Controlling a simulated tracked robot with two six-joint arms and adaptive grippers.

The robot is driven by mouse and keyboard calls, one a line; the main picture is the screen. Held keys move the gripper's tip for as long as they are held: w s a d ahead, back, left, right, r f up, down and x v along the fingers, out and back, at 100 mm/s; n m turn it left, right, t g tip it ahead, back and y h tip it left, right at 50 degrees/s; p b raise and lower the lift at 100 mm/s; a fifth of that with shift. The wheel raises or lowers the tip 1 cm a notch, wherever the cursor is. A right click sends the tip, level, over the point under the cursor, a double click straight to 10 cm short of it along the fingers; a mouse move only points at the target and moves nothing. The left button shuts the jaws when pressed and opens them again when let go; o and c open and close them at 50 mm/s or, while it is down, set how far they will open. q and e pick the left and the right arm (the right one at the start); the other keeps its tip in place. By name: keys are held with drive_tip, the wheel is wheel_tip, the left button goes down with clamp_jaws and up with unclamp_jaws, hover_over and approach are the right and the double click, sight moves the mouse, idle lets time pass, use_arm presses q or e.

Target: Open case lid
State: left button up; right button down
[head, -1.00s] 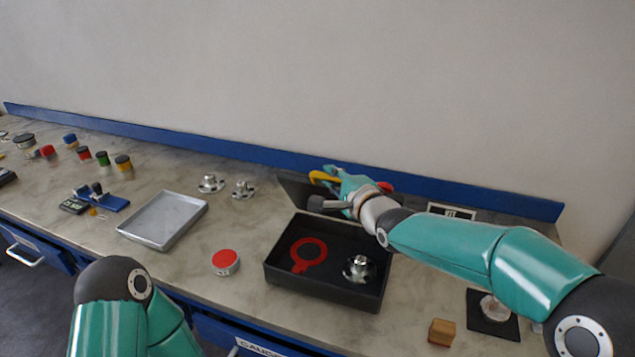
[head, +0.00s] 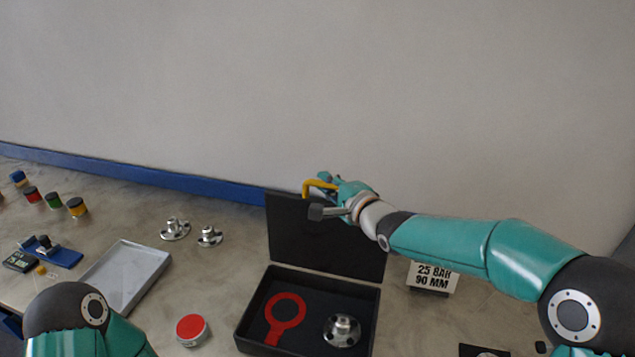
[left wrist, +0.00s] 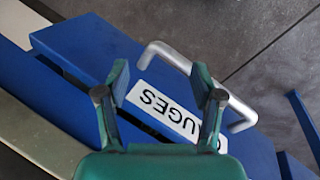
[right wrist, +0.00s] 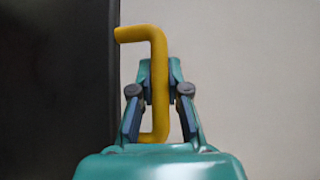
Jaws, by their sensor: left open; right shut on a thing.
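The black case (head: 245,330) stands open on the bench, with its dark lid (head: 310,240) standing up at the back edge. A red ring-shaped piece (head: 286,312) and a silver flanged part (head: 342,330) lie inside the case. The yellow handle (head: 317,187) is at the lid's top edge. My right gripper (head: 332,190) is shut on this handle. The right wrist view shows the handle (right wrist: 158,95) between the fingers, with the dark lid (right wrist: 55,90) at the left. My left gripper (left wrist: 160,85) is open and empty above a blue drawer front.
A red-topped round tin (head: 192,328) stands left of the case. Two silver flanged parts (head: 175,229) and a grey tray (head: 125,275) are farther left. A sign (head: 433,277) stands right of the lid. The blue drawer (left wrist: 85,50) has a metal handle (left wrist: 190,70).

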drive_tip(key=shift+w+d+f, duration=0.15)
drive_tip(key=shift+d+f, duration=0.1)
drive_tip(key=shift+f, duration=0.1)
drive_tip(key=c, duration=1.1)
unclamp_jaws()
drive_tip(key=shift+c, duration=0.2)
drive_tip(key=shift+a+r, duration=0.1)
drive_tip(key=shift+a, duration=0.05)
drive_tip(key=v, duration=1.2)
